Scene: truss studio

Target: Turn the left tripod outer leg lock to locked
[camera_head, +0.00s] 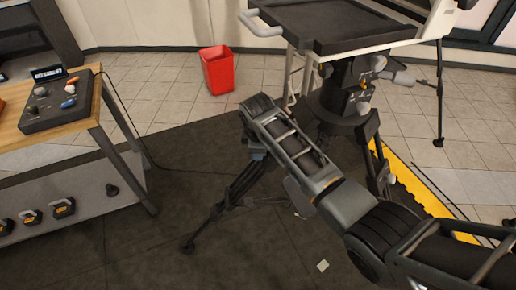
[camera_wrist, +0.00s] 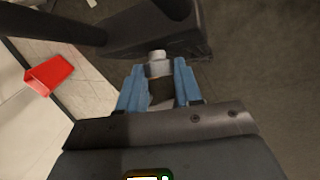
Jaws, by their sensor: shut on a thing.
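A black tripod stands on the dark floor mat, and one of its legs (camera_head: 238,188) slants down to the left below my arm. In the wrist view, my gripper (camera_wrist: 160,88) has its two blue fingers closed on either side of a small light-grey piece, the leg lock (camera_wrist: 158,68), by a dark tripod part (camera_wrist: 140,32).
A red bin (camera_head: 216,70) stands behind on the tiles. A wooden workbench (camera_head: 95,105) with a control box (camera_head: 60,103) is at the left. A tray-topped stand (camera_head: 330,25) rises at the back right. The mat between bench and tripod is mostly clear.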

